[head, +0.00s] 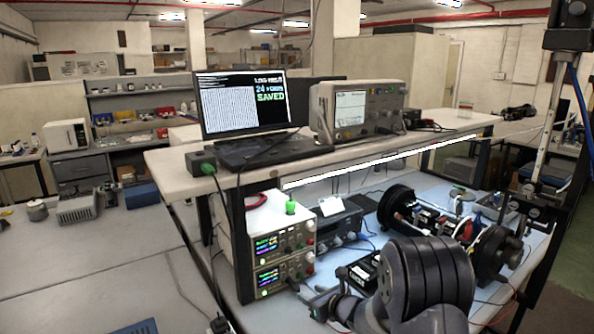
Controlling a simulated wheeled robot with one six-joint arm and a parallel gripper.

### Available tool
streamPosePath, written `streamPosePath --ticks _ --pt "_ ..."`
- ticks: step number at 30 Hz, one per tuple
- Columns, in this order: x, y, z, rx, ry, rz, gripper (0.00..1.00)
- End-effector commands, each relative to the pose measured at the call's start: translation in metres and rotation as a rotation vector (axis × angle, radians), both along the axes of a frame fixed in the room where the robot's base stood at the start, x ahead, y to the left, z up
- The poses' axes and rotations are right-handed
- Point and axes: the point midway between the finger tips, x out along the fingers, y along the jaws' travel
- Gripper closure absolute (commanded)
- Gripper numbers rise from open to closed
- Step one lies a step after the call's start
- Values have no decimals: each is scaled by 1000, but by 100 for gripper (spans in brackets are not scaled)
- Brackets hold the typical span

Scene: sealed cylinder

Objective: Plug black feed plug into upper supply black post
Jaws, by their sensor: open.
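Two power supplies with lit displays stand stacked on the bench under the shelf. The upper supply (283,240) has red knobs or posts at the right of its front; I cannot make out its black post. The lower supply (284,277) is directly beneath it. My gripper (318,303) is open, low in front of the lower supply's right side and apart from the upper supply, partly hidden by my dark grey arm. I cannot pick out the black feed plug for certain among the dark parts and leads near the gripper.
A shelf above carries a laptop (243,105) and an oscilloscope (358,110). A dark bench instrument (338,225) stands right of the supplies. A cylinder rig with black end flanges (492,255) lies on the bench at right. Loose leads run nearby. The left bench (90,260) is mostly clear.

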Motion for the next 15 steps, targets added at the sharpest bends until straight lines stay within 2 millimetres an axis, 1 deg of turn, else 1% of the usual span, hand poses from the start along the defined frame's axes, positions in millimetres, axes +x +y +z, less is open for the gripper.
streamPosePath --ticks 5,8,15 --pt "4 3 -1 0 1 0 56" --pt "11 7 -4 1 3 -1 56" --pt "37 25 -17 1 3 0 56"
